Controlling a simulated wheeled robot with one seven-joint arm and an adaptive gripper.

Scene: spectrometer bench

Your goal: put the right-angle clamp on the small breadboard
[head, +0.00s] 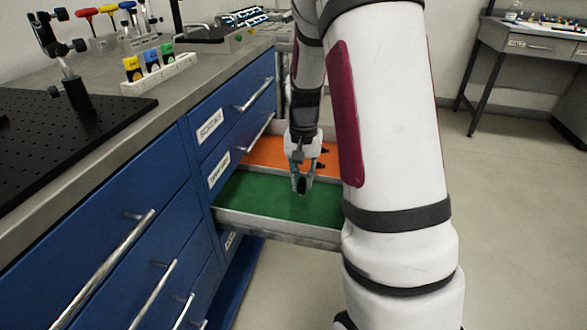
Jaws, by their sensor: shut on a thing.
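My gripper (300,184) points down into an open drawer, above its green-lined part. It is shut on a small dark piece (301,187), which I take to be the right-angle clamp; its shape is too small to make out. A black perforated breadboard (50,150) lies on the bench top at the left, well away from my gripper. Only part of it is in view, and I cannot tell whether it is the small one.
The open drawer (270,226) has a green part and an orange part (268,153) with small black pieces (322,152). A post with clamps (66,70) stands on the breadboard. A white block holder (160,75) stands behind it. Open floor lies right.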

